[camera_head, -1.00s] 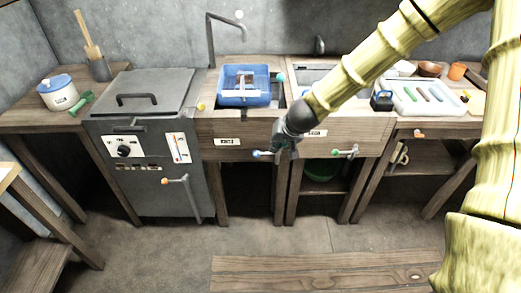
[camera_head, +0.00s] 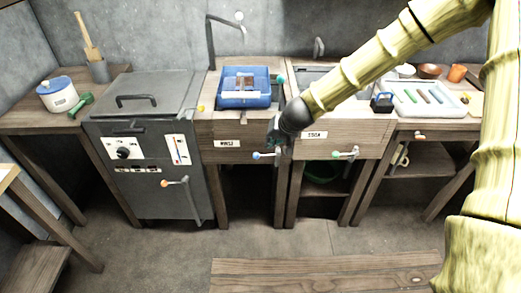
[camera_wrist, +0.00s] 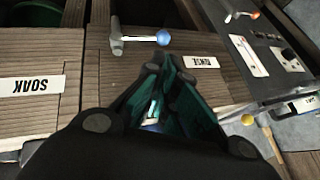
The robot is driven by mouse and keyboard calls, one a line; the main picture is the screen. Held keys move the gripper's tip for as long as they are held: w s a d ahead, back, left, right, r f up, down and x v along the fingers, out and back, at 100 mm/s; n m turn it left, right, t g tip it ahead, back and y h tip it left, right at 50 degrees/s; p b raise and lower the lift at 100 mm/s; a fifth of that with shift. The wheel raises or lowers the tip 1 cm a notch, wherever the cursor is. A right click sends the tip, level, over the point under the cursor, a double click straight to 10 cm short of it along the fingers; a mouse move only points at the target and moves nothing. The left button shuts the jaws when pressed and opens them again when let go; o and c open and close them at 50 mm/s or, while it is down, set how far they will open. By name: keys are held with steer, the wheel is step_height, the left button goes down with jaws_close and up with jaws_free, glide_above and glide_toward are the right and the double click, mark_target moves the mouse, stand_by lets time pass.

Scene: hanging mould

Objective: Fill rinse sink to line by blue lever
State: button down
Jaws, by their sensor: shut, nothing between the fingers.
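The wooden rinse sink (camera_head: 205,128) carries a RINSE label (camera_head: 227,144), which also shows upside down in the wrist view (camera_wrist: 197,62). The blue-knobbed lever (camera_head: 257,155) sticks out level from its front at the lower right; in the wrist view its blue knob (camera_wrist: 163,38) lies just beyond my fingertips. My gripper (camera_head: 273,132) is shut and empty, in front of the sink above the lever; in the wrist view its fingers (camera_wrist: 158,68) point toward it. I cannot tell whether they touch. A blue tray (camera_head: 246,101) sits over the sink's opening. The line and water level cannot be seen.
The soak sink (camera_head: 355,135) stands to the right with a green-knobbed lever (camera_head: 346,153). A grey heated vat (camera_head: 150,100) stands left, with an orange-knobbed lever (camera_head: 176,183). A dark tap (camera_head: 211,40) rises behind the rinse sink. Floor in front is open beyond a wooden bench (camera_head: 330,275).

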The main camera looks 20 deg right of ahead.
steer(key=shift+b+x, duration=0.3)
steer(key=shift+x, duration=5.05)
steer(key=shift+d+r+p, duration=0.1)
steer(key=shift+r+p, duration=0.05)
steer(key=shift+p, duration=0.2)
